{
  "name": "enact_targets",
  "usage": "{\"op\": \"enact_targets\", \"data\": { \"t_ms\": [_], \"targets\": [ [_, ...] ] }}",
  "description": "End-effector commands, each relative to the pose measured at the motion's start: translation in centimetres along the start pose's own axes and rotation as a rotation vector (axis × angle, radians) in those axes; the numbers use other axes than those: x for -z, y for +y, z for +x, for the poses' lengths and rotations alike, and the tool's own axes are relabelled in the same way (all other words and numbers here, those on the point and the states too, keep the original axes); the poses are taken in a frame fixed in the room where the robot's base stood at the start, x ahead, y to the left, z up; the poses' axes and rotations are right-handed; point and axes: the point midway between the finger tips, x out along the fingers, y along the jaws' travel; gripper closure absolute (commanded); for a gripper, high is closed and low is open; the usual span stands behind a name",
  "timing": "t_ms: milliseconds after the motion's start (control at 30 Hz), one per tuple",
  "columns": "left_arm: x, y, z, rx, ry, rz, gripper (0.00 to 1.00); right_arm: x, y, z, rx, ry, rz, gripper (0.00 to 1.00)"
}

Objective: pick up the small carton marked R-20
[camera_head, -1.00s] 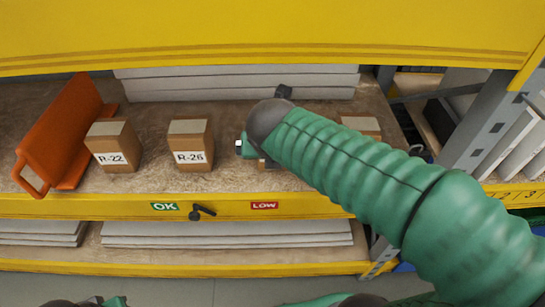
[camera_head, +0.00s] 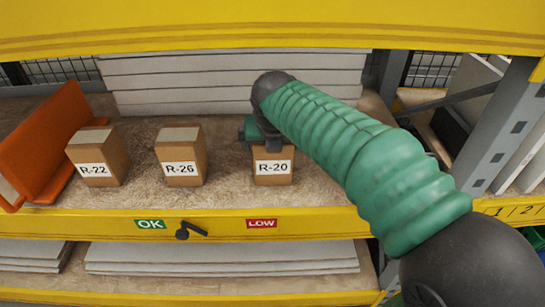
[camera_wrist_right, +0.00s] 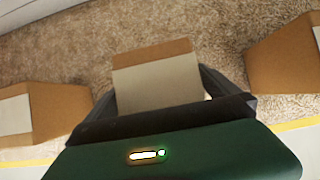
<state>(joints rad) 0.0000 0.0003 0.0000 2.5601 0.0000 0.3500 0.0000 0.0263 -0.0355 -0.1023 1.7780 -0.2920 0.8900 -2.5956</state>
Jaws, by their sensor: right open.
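The small carton marked R-20 (camera_head: 273,172) stands upright on the shelf, right of the other labelled cartons. Its label faces me in the head view, and my right gripper (camera_head: 262,138) covers much of its top. In the right wrist view the carton (camera_wrist_right: 155,82) shows its pale top between the two dark fingers of my right gripper (camera_wrist_right: 160,92). The fingers are apart, one on each side of it. I cannot tell whether they touch it. My left gripper is not in view.
Carton R-26 (camera_head: 182,157) and carton R-22 (camera_head: 98,157) stand to the left. An orange holder (camera_head: 45,145) is at the far left. Stacked grey boards (camera_head: 230,80) lie behind. The yellow shelf edge (camera_head: 340,220) runs in front, and a grey post (camera_head: 497,125) stands at right.

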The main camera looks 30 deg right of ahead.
Motion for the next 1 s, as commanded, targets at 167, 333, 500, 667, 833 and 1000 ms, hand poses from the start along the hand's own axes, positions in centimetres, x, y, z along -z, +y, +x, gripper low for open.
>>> {"op": "enact_targets", "data": {
  "t_ms": [167,333,500,667,833,1000],
  "targets": [
    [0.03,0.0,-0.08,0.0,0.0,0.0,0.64,-0.03,0.01,-0.08,0.0,0.0,0.0,0.1],
    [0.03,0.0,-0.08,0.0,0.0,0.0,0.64,-0.03,0.03,-0.08,0.0,0.0,0.0,0.33],
    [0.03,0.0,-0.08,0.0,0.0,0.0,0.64,-0.02,0.04,-0.09,0.0,0.0,0.0,0.55],
    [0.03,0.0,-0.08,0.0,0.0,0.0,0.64,-0.03,0.04,-0.1,0.0,-0.001,0.0,0.76],
    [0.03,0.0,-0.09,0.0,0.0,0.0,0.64,-0.09,0.04,-0.15,-0.001,-0.002,0.0,0.78],
    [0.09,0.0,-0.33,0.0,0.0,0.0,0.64,-0.21,0.14,-0.3,-0.001,-0.002,0.0,0.78]
  ]
}}
